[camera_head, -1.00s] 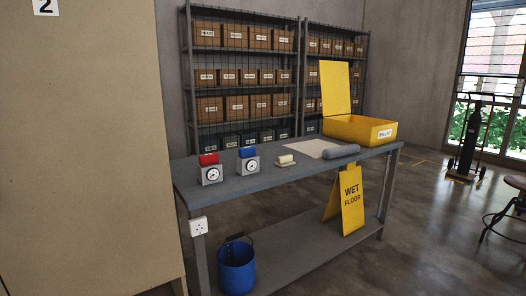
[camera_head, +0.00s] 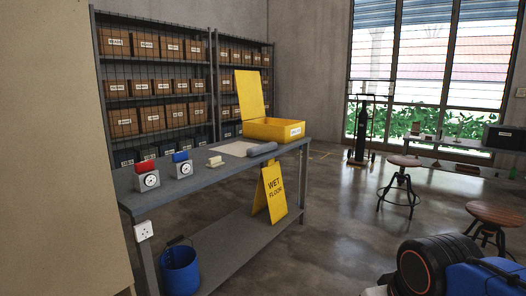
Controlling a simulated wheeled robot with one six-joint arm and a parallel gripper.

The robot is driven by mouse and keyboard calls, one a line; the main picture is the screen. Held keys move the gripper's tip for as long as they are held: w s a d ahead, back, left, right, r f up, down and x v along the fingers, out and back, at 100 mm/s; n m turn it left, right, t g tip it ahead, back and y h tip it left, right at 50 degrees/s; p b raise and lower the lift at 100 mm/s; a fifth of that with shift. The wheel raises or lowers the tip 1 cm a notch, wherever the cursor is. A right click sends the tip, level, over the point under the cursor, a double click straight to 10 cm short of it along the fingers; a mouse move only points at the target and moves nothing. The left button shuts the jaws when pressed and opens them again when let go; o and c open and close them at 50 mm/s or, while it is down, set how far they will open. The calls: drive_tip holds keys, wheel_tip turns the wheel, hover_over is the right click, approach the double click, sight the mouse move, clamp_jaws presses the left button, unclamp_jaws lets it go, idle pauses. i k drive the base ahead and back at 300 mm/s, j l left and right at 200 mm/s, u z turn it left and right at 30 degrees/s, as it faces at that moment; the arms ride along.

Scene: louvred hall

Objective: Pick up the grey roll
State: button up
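The grey roll (camera_head: 262,149) lies on the grey workbench (camera_head: 206,176), near its front edge. It is beside a flat pale sheet (camera_head: 236,149) and just in front of the open yellow box (camera_head: 274,130). My gripper is not clearly in view. A dark cylindrical part with an orange ring shows at the lower right, next to a blue part, and I cannot tell a gripper there.
Two small gauge blocks, one with a red top (camera_head: 146,176) and one with a blue top (camera_head: 181,166), and a pale block (camera_head: 215,162) share the bench. A yellow wet floor sign (camera_head: 272,192) and blue bucket (camera_head: 180,269) are below. Stools (camera_head: 404,162) stand right; floor between is clear.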

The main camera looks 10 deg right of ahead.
sight(258, 150)
drive_tip(key=i+l+u, duration=0.15)
drive_tip(key=i, duration=0.3)
drive_tip(key=i+l+u, duration=0.15)
drive_tip(key=i, duration=0.3)
drive_tip(key=i+l+u, duration=0.15)
drive_tip(key=i+l, duration=0.2)
drive_tip(key=i, duration=0.1)
